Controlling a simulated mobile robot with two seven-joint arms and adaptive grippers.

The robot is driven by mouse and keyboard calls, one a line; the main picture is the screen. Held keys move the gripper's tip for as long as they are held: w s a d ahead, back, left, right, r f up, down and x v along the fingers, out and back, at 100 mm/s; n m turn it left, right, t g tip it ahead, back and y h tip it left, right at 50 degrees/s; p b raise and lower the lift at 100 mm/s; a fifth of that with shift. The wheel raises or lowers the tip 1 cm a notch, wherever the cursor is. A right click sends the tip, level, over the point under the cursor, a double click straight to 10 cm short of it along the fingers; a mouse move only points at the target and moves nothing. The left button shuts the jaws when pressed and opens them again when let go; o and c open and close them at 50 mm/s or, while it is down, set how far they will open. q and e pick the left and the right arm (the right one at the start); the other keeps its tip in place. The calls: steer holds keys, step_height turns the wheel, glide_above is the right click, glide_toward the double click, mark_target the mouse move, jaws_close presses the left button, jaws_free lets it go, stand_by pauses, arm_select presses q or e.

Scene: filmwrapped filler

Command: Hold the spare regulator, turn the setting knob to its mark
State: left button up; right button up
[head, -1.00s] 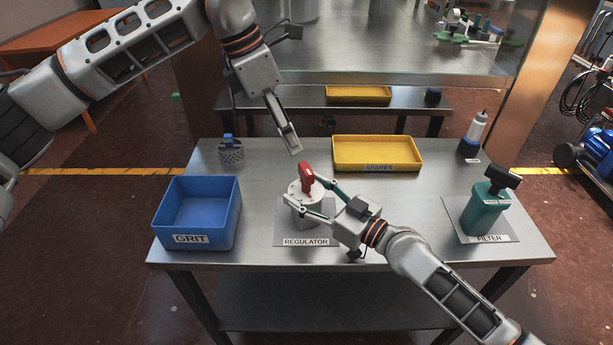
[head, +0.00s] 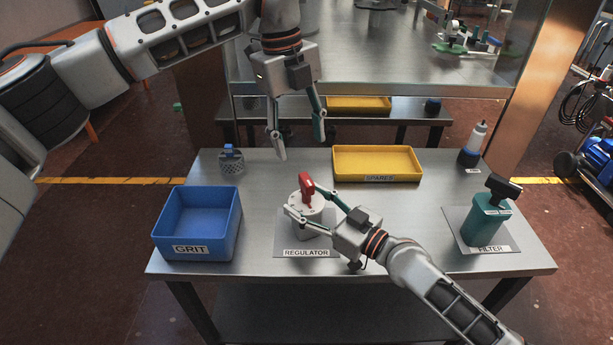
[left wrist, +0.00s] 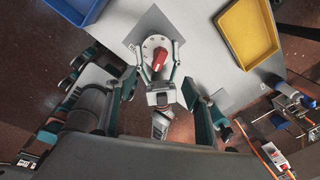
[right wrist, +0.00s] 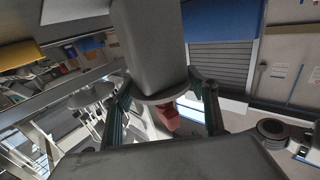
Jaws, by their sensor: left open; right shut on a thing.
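The regulator (head: 301,218) is a pale grey cylinder with a red setting knob (head: 307,189) on top. It is on or just above the grey mat labelled REGULATOR (head: 283,246); I cannot tell if it touches. My right gripper (head: 304,204) is shut around the regulator's body from the front right. In the left wrist view the knob (left wrist: 158,60) shows on the round white top face (left wrist: 150,45) between the right gripper's fingers. My left gripper (head: 300,148) is open and empty, pointing down, above and behind the regulator. The mark on the regulator cannot be made out.
A blue GRIT bin (head: 195,250) stands at the left and a yellow SPARES tray (head: 378,178) at the back. A green filter (head: 484,222) on its mat is at the right.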

mark_target(307, 178)
arm_select(q)
steer(key=f+n, duration=0.3)
steer(key=n, duration=0.2)
steer(key=d+f+n+y, duration=0.1)
steer(key=f+n, duration=0.3)
steer(key=n, duration=0.1)
steer(key=f+n, duration=0.3)
steer(key=n, duration=0.2)
steer(key=shift+w+d+f+n+y, duration=0.1)
steer(key=shift+d+f+n+y, duration=0.1)
steer(key=shift+n+y, duration=0.15)
steer(key=c, duration=1.1)
